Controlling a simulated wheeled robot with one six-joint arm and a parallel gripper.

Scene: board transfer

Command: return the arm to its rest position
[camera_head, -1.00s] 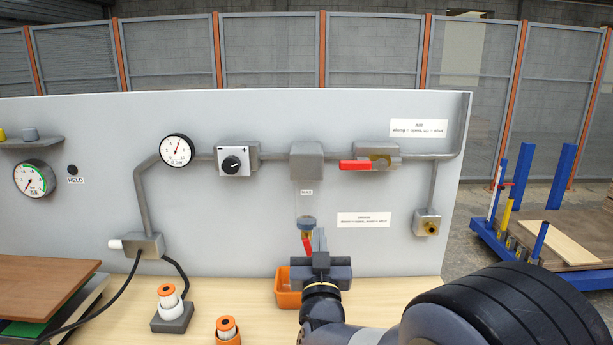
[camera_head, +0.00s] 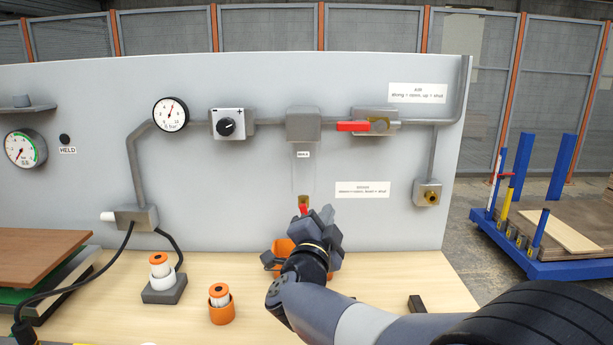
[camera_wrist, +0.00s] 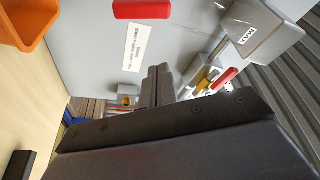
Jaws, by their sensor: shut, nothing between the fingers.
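My gripper (camera_head: 322,215) is in front of the grey panel, just right of the red drain handle (camera_head: 303,210) below the clear bowl. It is tilted to the upper right, and its jaws are together and empty. In the wrist view the two dark fingers (camera_wrist: 157,85) lie side by side, with no object between them. My arm reaches in from the lower right. A red handle (camera_wrist: 140,9) is at the top of the wrist view, apart from the fingers.
An orange bin (camera_head: 270,258) sits behind my gripper, partly hidden. The panel carries a red-handled air valve (camera_head: 353,126), a regulator knob (camera_head: 227,126) and gauges. Filter cartridges (camera_head: 220,300) stand on the bench to the left.

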